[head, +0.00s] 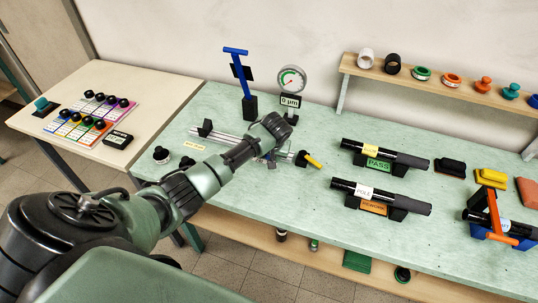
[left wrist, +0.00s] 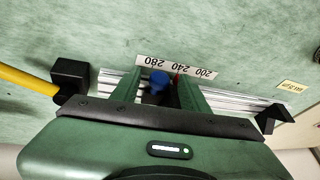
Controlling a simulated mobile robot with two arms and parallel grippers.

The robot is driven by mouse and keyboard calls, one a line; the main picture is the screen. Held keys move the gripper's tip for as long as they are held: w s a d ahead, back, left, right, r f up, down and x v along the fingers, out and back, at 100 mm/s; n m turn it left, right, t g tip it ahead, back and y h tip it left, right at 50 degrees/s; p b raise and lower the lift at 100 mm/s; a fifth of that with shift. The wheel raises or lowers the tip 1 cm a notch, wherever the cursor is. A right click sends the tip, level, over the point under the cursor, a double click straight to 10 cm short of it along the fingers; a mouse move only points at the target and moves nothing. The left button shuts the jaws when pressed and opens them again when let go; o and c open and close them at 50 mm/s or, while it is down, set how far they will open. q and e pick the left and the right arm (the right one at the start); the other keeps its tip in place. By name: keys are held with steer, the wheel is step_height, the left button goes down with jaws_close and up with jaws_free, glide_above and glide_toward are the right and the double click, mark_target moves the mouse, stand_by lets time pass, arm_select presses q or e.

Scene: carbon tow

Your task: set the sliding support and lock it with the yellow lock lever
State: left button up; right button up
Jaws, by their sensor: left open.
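A metal rail (head: 208,134) lies on the green bench, with a black block at each end. The yellow lock lever (head: 313,161) sticks out from the black block (head: 301,158) at the right end; it also shows at the left of the left wrist view (left wrist: 28,84). My left gripper (left wrist: 160,92) is open over the rail, its green fingers either side of a blue knob (left wrist: 155,82) and a dark part, probably the sliding support. A red pointer (left wrist: 178,72) is beside the knob, near 240 on the white scale (left wrist: 205,74). I cannot tell whether the fingers touch anything. My right gripper is out of view.
A dial gauge (head: 291,79) and a blue-handled tool (head: 237,70) stand behind the rail. Black tubes on the PASS stand (head: 378,165) and REWORK stand (head: 373,208) lie to the right. A small weight (head: 161,154) is at the left. The bench front is mostly clear.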

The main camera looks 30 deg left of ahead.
arm_select(q)
steer(key=shift+f, duration=0.1)
jaws_close()
stand_by(1.4)
